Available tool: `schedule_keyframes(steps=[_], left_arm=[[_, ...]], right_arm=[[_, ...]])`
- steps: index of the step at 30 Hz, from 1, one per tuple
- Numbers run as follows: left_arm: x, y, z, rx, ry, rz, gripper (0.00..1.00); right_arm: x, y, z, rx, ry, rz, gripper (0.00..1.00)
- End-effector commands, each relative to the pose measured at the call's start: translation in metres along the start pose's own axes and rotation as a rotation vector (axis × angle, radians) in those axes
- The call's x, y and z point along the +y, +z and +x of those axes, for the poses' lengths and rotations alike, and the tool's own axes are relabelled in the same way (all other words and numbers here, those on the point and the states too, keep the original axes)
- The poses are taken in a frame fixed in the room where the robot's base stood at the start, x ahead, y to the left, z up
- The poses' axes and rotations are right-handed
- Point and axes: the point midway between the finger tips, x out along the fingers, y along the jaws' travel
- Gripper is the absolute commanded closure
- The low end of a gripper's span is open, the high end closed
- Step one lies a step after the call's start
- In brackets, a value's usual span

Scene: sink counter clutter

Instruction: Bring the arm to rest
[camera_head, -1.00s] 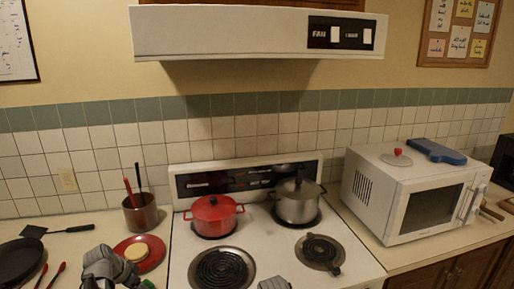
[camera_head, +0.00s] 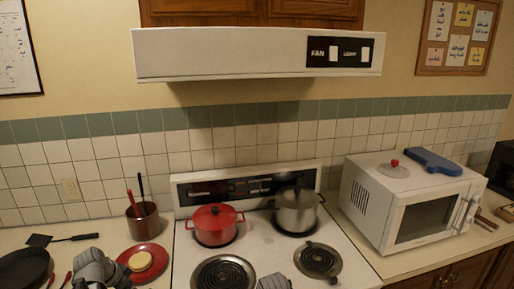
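My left gripper (camera_head: 98,270) is a grey shape at the lower left, over the counter beside the red plate. My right gripper (camera_head: 273,281) shows only as a small grey piece at the bottom edge, in front of the stove between the front burners. The fingers of both are too small or cut off to tell whether they are open. I see nothing clearly held in either one.
A red pot (camera_head: 215,225) and a steel pot (camera_head: 296,210) stand on the stove's back burners. A red plate (camera_head: 158,262) with a yellowish round item (camera_head: 140,261), a utensil crock (camera_head: 143,221) and a dark pan (camera_head: 22,268) are left. A microwave (camera_head: 365,212) stands right.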

Motion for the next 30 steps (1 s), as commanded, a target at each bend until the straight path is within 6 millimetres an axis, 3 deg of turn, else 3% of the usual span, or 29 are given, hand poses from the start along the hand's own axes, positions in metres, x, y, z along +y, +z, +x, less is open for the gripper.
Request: schedule_keyframes(steps=[1,3,14,15,30], left_arm=[[0.001,-0.002,-0.014,0.000,0.000,-0.001,0.13],[0.000,-0.002,-0.023,0.000,0.000,-0.002,0.13],[0.000,-0.002,-0.059,0.000,0.000,-0.001,0.13],[0.000,0.002,-0.046,0.000,0.001,0.000,0.13],[-0.001,0.002,0.019,0.000,0.000,0.001,0.13]], right_arm=[[0.001,0.001,-0.013,0.000,0.000,0.000,0.07],[0.002,0.001,-0.021,0.000,0.000,-0.001,0.07],[0.005,0.003,-0.054,0.000,0.000,-0.001,0.07],[0.004,0.002,-0.041,0.000,0.000,-0.001,0.07],[-0.002,-0.001,0.019,0.000,0.000,0.000,0.07]])
